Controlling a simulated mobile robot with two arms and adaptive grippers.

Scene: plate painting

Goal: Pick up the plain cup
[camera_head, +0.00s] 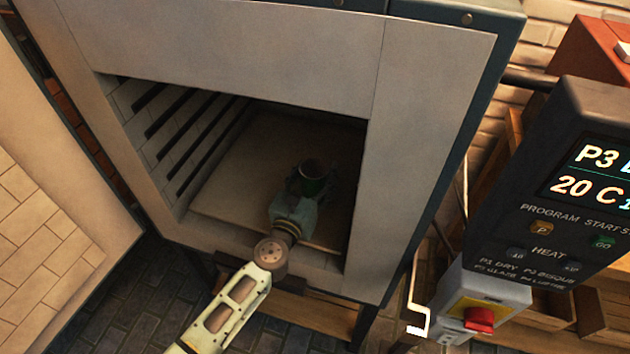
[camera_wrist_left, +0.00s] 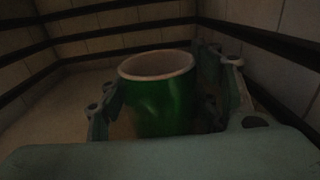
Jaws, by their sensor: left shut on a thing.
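A green cup (camera_head: 313,178) with a pale inside stands inside the kiln, near the right of its floor. It also shows in the left wrist view (camera_wrist_left: 160,95), upright between the fingers. No pattern shows on its visible side, but the light is dim. My left gripper (camera_head: 312,184) reaches in through the kiln opening and is shut on the cup, with a finger on either side of it in the left wrist view (camera_wrist_left: 165,105). The cup's base is hidden, so I cannot tell whether it touches the floor. My right gripper is not in view.
The kiln (camera_head: 430,110) has a pale frame around its opening, with dark grooves along its inner left wall. Its pale floor (camera_head: 240,165) is bare left of the cup. The kiln door (camera_head: 60,200) stands open at left. A control panel (camera_head: 560,220) hangs at right.

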